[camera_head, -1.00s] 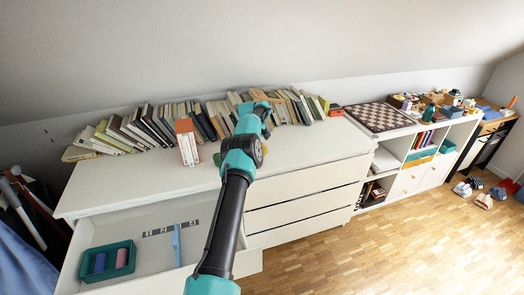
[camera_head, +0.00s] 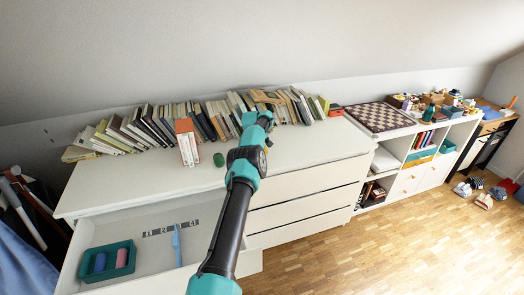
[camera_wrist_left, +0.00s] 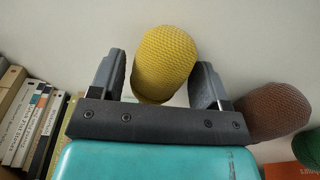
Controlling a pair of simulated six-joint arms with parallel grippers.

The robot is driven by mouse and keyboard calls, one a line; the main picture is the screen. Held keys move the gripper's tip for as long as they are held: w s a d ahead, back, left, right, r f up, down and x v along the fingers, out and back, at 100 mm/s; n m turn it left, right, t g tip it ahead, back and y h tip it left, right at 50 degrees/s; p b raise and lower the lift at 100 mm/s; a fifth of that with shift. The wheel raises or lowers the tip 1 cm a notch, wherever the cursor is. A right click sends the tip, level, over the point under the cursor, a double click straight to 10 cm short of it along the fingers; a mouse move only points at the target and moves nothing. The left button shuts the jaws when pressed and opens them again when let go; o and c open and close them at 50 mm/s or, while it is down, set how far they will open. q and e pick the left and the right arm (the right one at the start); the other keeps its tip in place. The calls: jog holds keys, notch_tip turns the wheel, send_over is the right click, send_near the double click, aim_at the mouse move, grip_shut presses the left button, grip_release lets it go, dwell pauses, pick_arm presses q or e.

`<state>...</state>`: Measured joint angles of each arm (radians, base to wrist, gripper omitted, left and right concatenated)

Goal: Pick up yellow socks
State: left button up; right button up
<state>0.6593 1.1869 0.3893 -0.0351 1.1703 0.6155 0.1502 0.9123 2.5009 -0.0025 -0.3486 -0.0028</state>
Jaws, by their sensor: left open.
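The yellow socks (camera_wrist_left: 165,60), a rolled knit bundle, show in the left wrist view between the two dark fingers of my left gripper (camera_wrist_left: 160,76). The fingers stand apart on either side of the bundle, and I cannot tell whether they touch it. In the head view my left arm reaches over the dresser top, and its fingers and the yellow socks are hidden from sight there. My right gripper is in neither view.
A brown knit bundle (camera_wrist_left: 276,112) lies right beside the gripper, with a green bundle (camera_head: 219,159) beyond. A row of books (camera_head: 150,125) lines the back of the dresser (camera_head: 300,152). Its open drawer holds a teal tray (camera_head: 108,277).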

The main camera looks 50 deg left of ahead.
pick_arm(q)
jog(key=c, duration=0.8)
jog(key=shift+r, duration=0.1)
jog(key=shift+r, duration=0.15)
jog(key=shift+c, duration=0.3)
jog(key=shift+r, duration=1.55)
jog(key=shift+s+d+r, duration=0.25)
jog(key=shift+s+d, duration=1.5)
jog(key=shift+d, duration=0.25)
jog(key=shift+s+d+r, duration=0.2)
jog(key=shift+s+d, duration=1.5)
jog(key=shift+d, duration=0.35)
jog(key=shift+s+d+r, duration=0.25)
jog(key=shift+s+d, duration=1.5)
jog(key=shift+d, duration=0.25)
